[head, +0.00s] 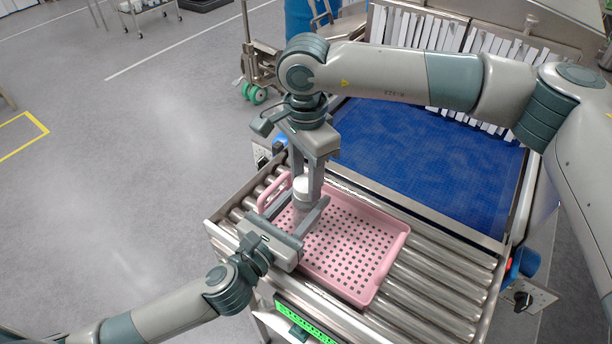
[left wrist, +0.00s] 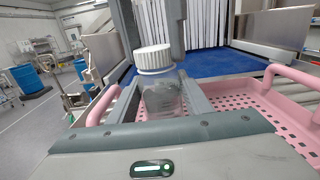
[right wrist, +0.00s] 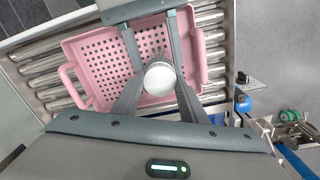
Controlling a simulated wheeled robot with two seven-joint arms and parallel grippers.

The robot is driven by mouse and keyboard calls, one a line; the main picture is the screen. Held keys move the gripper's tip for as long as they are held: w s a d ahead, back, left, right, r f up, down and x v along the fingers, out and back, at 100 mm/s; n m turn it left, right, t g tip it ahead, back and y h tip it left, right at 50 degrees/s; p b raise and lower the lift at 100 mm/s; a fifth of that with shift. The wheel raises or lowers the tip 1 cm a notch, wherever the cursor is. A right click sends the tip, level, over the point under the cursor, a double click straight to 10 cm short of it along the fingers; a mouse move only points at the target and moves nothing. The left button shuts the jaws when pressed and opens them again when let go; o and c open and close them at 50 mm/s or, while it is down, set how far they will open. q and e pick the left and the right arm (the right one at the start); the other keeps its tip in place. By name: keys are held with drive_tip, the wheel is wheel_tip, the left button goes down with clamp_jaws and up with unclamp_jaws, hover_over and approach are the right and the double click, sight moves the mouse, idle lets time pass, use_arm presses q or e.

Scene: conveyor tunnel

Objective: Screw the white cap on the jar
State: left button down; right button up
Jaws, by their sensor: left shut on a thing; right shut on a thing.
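The jar (left wrist: 160,97) is clear and stands upright over the pink tray in the left wrist view. My left gripper (left wrist: 160,92) is shut around its body from the sides. The white ribbed cap (left wrist: 153,59) sits at the jar's mouth; I cannot tell how tightly it is seated. My right gripper (head: 306,193) reaches down from above and is shut on the cap. From above, the cap (right wrist: 159,78) shows between my right fingers in the right wrist view.
The pink perforated tray (head: 385,262) lies on the steel rollers (head: 440,262) and looks otherwise empty. Its raised handle (head: 272,193) is close to both grippers. The blue belt (head: 430,160) and the tunnel's strip curtain (head: 500,55) lie behind. Grey floor is open on the left.

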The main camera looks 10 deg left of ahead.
drive_tip(key=m, duration=2)
drive_tip(key=shift+m, duration=0.4)
drive_tip(key=o, duration=1.2)
drive_tip(key=shift+o, duration=0.2)
drive_tip(key=shift+r, duration=0.1)
wheel_tip(320, 180, up, 12)
